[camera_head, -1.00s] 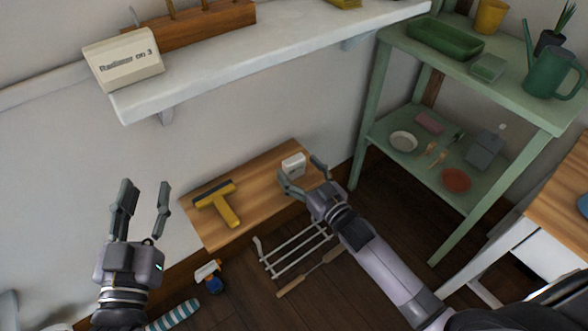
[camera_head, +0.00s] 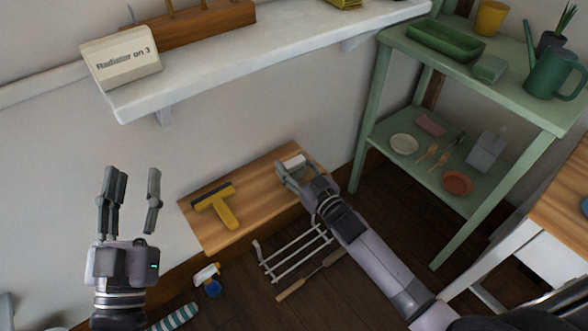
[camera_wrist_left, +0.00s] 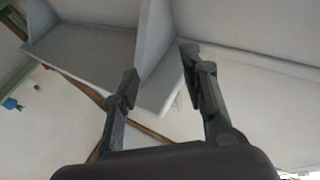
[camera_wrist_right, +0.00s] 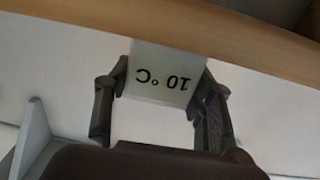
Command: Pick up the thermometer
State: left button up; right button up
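The thermometer is a small white box marked "10 °C" (camera_wrist_right: 162,75), upside down in the right wrist view. In the head view the thermometer (camera_head: 294,161) is at the far right part of the low wooden bench (camera_head: 262,192), partly hidden by my gripper. My right gripper (camera_head: 291,173) is at it, with one finger on each side. In the right wrist view the fingers (camera_wrist_right: 163,88) appear to touch its sides. I cannot tell whether it still rests on the wood. My left gripper (camera_head: 132,178) is open and empty, left of the bench.
A yellow squeegee (camera_head: 222,208) lies on the bench. A white shelf (camera_head: 240,57) above holds the "Radiator on 3" box (camera_head: 122,63). A white rack (camera_head: 297,252) and a spray bottle (camera_head: 208,280) are below. A green shelf unit (camera_head: 398,75) stands right.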

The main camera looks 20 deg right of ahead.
jog(key=c, duration=0.6)
jog(key=shift+r, duration=0.2)
